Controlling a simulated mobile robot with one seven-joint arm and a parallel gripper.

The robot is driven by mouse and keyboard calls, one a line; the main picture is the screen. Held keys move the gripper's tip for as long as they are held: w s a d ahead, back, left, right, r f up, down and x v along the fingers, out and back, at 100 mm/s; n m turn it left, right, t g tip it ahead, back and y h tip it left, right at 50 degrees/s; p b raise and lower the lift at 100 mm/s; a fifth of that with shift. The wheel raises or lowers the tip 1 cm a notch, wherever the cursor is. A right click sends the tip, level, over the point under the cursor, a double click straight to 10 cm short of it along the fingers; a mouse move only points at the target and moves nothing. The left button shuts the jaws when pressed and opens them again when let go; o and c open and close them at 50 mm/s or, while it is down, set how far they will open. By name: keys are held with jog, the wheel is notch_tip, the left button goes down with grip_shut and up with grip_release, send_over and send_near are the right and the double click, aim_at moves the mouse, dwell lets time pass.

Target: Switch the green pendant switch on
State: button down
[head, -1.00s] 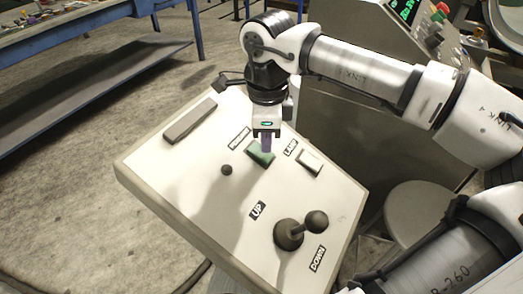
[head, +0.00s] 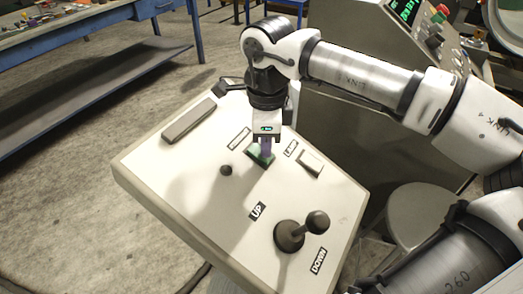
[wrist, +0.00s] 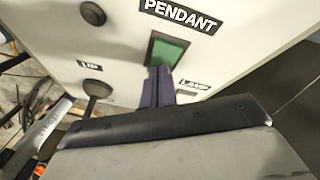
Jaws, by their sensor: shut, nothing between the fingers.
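The green pendant switch (head: 257,155) is a rocker in a light control panel (head: 180,205), beside a PENDANT label. My gripper (head: 266,152) points down at the switch, its fingertips shut and empty at the switch's right part in the head view. In the wrist view the green switch (wrist: 168,50) sits in a dark frame under the PENDANT label. The narrow purple-grey fingers (wrist: 159,74) are together at its lower edge and cover part of it. I cannot tell whether they touch it, or clearly which way the rocker is tipped.
A white LAMP switch (head: 311,161) is close on the right. A small dark knob (head: 226,170) is on the left. A ball-topped lever (head: 318,222) stands between the UP and DOWN labels. A grey bar (head: 189,119) lies along the panel's upper left.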

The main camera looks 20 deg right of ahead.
notch_tip(320, 180, up, 7)
jog(key=p, duration=0.4)
dwell(0.4)
jog(key=shift+f, duration=0.15)
dwell(0.3)
